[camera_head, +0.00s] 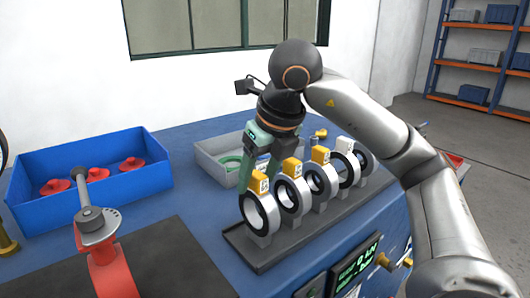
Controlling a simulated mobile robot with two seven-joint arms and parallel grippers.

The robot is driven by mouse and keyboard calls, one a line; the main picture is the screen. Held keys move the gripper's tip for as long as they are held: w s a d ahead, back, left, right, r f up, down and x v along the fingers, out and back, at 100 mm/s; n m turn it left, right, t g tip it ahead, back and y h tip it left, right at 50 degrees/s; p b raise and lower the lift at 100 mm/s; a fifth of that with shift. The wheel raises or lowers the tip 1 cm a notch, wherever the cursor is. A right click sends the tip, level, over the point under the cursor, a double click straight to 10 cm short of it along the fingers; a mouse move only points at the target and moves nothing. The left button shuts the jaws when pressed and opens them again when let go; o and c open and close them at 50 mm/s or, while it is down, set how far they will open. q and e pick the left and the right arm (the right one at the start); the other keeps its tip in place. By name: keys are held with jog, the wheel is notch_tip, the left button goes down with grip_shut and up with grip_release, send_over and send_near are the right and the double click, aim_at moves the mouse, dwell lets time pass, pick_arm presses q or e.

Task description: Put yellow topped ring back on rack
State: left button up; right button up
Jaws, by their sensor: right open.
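Several dark-rimmed rings stand upright in a row on a dark rack (262,256). The nearest ring (245,213) has a yellow top (260,184). Two more yellow-topped rings, the second ring (280,203) and the third ring (313,190), stand behind it. A ring with a white top (345,144) is farther back, and the last ring's top is partly hidden. My right gripper (258,180) is open and points down, its green fingers at the nearest ring's yellow top. Whether they touch it cannot be told. My left gripper is not in view.
A blue bin (125,188) with red parts stands at the left. A grey tray (212,163) with a green ring is behind the rack. A red valve with a grey lever (97,226) stands front left. A lit display (357,265) is at the table's front.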

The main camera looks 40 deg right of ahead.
jog(key=p+v, duration=0.1)
jog(key=v, duration=0.4)
jog(key=shift+s+r, duration=0.1)
jog(key=shift+r, duration=0.25)
jog(key=shift+v, duration=2.9)
jog(key=shift+s, duration=0.1)
